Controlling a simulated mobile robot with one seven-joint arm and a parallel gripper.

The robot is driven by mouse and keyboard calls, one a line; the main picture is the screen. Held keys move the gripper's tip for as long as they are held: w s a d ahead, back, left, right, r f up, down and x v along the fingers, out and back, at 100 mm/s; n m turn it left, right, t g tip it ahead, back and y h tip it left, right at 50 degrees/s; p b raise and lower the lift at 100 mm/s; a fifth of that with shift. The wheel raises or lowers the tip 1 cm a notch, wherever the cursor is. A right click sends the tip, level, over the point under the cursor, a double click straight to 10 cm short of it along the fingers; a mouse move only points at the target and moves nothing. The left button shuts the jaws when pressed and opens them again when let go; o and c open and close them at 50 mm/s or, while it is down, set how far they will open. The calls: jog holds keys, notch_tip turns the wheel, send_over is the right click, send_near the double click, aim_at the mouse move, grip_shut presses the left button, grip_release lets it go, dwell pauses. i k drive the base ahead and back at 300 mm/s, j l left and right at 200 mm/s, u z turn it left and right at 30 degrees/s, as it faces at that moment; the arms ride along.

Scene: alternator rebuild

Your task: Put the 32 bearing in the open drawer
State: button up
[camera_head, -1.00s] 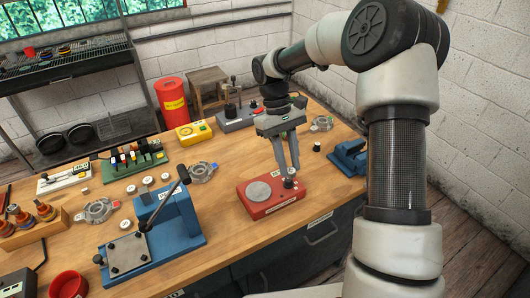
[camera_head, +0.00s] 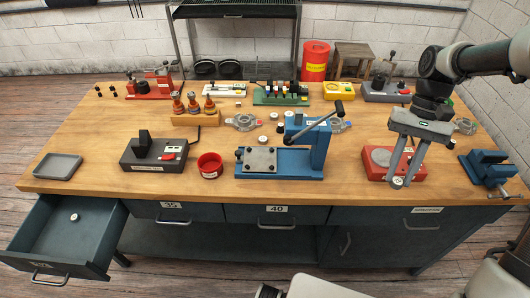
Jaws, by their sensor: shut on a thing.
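My gripper (camera_head: 402,178) is shut on a small round bearing (camera_head: 397,182) with a pale face. It holds it in front of the red device at the right of the bench, and the number on the bearing is too small to read. The open drawer (camera_head: 103,240) sticks out below the bench's front left corner. One small bearing (camera_head: 74,217) lies inside it, toward the back. The label on the drawer's front is too small to read for sure.
The red device (camera_head: 416,172) has a grey disc on top. The blue press (camera_head: 300,160), red bowl (camera_head: 210,165), dark tester (camera_head: 150,155) and grey tray (camera_head: 58,167) stand along the front. Closed drawers labelled 35 (camera_head: 171,205) and 40 (camera_head: 275,209) are below.

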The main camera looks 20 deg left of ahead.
aim_at(92, 237)
jog(key=k+j+u, duration=0.15)
jog(key=j, duration=0.25)
jog(key=k+j+u, duration=0.15)
jog(key=k+j, duration=0.2)
jog(key=j+u, duration=0.4)
jog(key=j, duration=1.9)
